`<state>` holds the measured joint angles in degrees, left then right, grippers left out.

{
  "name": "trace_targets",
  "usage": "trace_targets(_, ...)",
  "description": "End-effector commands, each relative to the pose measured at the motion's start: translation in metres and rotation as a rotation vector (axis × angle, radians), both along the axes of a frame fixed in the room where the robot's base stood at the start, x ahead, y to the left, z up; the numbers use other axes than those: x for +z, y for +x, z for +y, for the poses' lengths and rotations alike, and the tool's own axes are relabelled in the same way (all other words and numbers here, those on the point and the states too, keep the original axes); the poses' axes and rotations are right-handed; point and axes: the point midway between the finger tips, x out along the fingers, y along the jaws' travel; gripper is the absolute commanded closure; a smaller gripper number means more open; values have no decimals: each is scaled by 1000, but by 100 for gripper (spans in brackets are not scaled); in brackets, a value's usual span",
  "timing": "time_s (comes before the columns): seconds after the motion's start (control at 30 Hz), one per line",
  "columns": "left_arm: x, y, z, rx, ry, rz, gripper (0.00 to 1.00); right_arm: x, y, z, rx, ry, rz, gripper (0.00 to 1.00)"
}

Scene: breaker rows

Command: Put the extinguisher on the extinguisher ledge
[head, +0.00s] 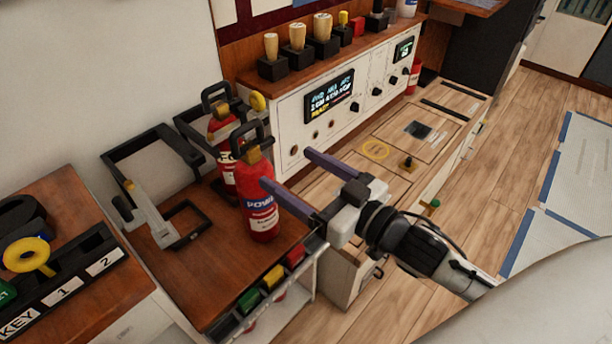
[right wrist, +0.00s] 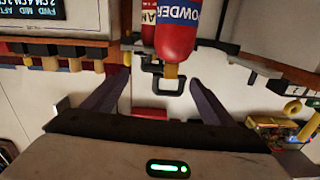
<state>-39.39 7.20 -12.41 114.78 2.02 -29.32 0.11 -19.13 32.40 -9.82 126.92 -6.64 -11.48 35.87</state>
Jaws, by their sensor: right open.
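My right gripper (head: 287,168) is open and empty, to the right of the front extinguisher. In the right wrist view, the front extinguisher (right wrist: 178,38) appears upside down, its handle lying between the lines of my spread fingers (right wrist: 158,78). I cannot tell for sure which surface is the extinguisher ledge. My left gripper is not in view.
A black and grey bracket (head: 150,215) occupies the cart's left side. Small coloured blocks (head: 272,277) line its front edge. A white control panel (head: 310,125) with wooden-handled levers stands behind. Another small red extinguisher (head: 414,75) is at its far end.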

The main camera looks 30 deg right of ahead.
Motion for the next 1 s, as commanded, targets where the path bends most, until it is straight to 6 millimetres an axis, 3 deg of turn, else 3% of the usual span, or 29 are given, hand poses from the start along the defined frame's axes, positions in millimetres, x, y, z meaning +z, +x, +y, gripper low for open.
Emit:
trace_targets(0.27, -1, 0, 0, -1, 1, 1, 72, -8, -21, -8, -10, -3, 19, 22)
trace_targets(0.37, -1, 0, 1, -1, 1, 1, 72, -50, -29, -11, -54, -23, 111, 22)
trace_targets(0.47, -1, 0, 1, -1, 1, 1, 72, -122, -53, -7, -105, -67, 279, 22)
trace_targets(0.5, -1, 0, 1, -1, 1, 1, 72, -151, -67, -3, -115, -87, 352, 22)
trace_targets(0.6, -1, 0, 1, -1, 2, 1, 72, -213, -107, 14, -114, -133, 519, 22)
trace_targets(0.7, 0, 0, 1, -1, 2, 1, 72, -255, -142, 32, -90, -166, 645, 22)
trace_targets(0.83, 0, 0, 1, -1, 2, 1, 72, -279, -168, 47, -62, -191, 725, 22)
trace_targets(1.0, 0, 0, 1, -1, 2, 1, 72, -282, -172, 49, -55, -197, 736, 22)
